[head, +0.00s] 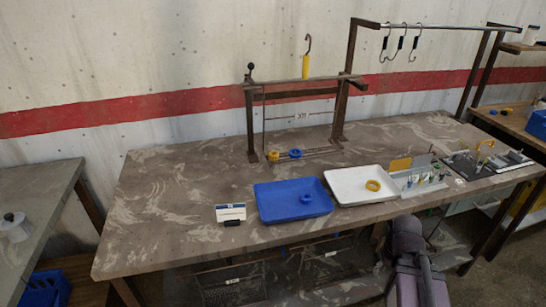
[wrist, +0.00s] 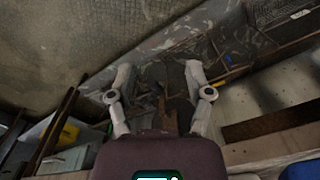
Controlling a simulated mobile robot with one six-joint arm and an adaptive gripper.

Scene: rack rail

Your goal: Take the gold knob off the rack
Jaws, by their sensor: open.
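A dark metal rack (head: 340,110) stands at the back of the workbench. A small gold-yellow round piece (head: 273,156), perhaps the gold knob, sits at the left of the rack's base, beside a blue ring (head: 295,153). A yellow-handled hook (head: 306,67) stands upright at the top rail, and a black ball knob (head: 250,67) tops the left post. In the wrist view my gripper (wrist: 158,74) is open, with nothing between its fingers. The gripper's fingers cannot be made out in the head view; my arm shows at the lower right, in front of the bench.
A blue tray (head: 275,212) with a blue ring and a white tray (head: 345,198) with a yellow ring (head: 373,185) lie along the front edge. Several hooks (head: 401,43) hang on a rail at right. The bench's left part is clear.

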